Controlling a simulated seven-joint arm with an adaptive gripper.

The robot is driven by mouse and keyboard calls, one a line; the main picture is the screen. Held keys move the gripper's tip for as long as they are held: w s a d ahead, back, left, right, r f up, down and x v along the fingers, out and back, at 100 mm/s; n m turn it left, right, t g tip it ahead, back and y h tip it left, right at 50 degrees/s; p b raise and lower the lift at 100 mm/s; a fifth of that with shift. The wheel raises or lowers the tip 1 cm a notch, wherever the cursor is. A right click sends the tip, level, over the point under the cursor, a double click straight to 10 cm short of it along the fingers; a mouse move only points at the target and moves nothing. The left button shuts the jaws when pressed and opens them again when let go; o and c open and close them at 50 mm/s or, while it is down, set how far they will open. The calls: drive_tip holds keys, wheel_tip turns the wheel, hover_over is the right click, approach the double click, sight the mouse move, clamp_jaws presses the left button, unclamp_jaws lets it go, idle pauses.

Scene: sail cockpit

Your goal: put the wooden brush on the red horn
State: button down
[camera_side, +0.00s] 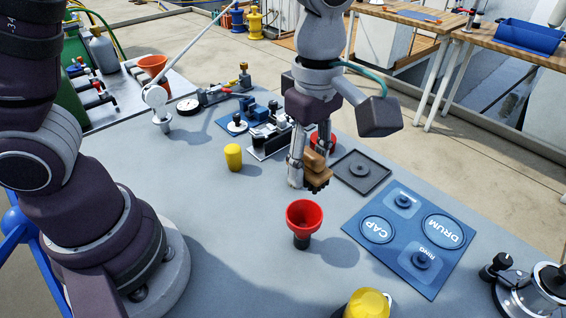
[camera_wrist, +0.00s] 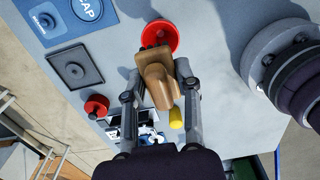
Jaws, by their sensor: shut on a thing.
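The wooden brush (camera_side: 317,170) is brown with a rounded grip and sits between the fingers of my gripper (camera_side: 308,172), held above the table. In the wrist view the brush (camera_wrist: 158,80) lies between both fingers of my gripper (camera_wrist: 160,100), its far end overlapping the edge of the red horn. The red horn (camera_side: 304,216) stands upright on the table, mouth up, on a dark base. In the side view it is in front of and slightly below the brush, apart from it. The horn also shows in the wrist view (camera_wrist: 165,32).
A blue labelled mat (camera_side: 412,237) lies right of the horn, and a dark square tray (camera_side: 361,171) behind it. A yellow cylinder (camera_side: 233,157) stands left. A yellow-topped object (camera_side: 368,303) is at the front edge, a metal winch (camera_side: 535,290) at right. Table left of the horn is clear.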

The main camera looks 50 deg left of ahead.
sight(304, 213)
wheel_tip(304, 213, down, 7)
drive_tip(key=shift+r, duration=0.1)
drive_tip(key=c, duration=0.8)
unclamp_jaws()
drive_tip(key=shift+m, duration=0.3)
drive_tip(key=r, duration=1.2)
drive_tip(key=shift+a+r, duration=0.2)
drive_tip(key=shift+a, duration=0.2)
drive_tip(key=s+a+m+t, duration=0.5)
drive_tip(key=a+m, duration=0.6)
drive_tip(key=m, duration=0.6)
drive_tip(key=shift+s+a+t, duration=0.3)
drive_tip(key=shift+s+a, duration=0.05)
drive_tip(key=shift+s, duration=0.4)
